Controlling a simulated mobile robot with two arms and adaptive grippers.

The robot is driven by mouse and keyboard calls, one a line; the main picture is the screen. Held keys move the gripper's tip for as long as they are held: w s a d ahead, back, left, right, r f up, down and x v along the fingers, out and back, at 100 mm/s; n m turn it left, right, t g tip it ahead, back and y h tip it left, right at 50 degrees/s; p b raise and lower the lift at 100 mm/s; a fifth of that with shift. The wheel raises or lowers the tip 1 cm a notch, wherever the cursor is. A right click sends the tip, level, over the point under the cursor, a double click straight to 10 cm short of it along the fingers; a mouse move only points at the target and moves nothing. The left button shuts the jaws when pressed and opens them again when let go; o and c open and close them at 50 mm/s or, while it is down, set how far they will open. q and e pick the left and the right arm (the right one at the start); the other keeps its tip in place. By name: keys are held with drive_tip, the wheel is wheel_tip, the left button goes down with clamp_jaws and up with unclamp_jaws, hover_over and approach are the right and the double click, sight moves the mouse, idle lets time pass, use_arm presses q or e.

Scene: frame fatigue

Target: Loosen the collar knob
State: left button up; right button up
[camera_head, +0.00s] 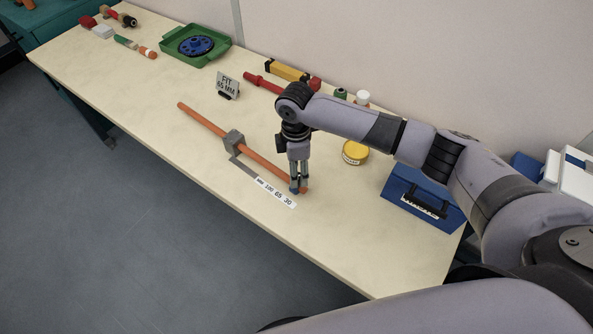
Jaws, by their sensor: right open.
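An orange rod (200,121) lies diagonally across the table. A grey collar block (233,139) sits around it near its middle. The collar's knob is too small to tell apart from the block. My right gripper (299,187) points down over the rod's near right end, well to the right of the collar. Its fingers are open, and part of that rod end is hidden behind them. I cannot tell whether they touch the rod. A number strip (275,193) lies beside the rod, below a thin grey strip (244,166). My left gripper is not in view.
A sign (228,86) reading "FIT 65 MM" stands behind the rod. Behind my right arm are a red tool (262,84) and a yellow-black item (286,70). A yellow tin (355,153) and blue toolbox (422,198) stand right. A green tray (222,45) stands far left.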

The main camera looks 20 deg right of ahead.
drive_tip(key=shift+f, duration=0.95)
clamp_jaws()
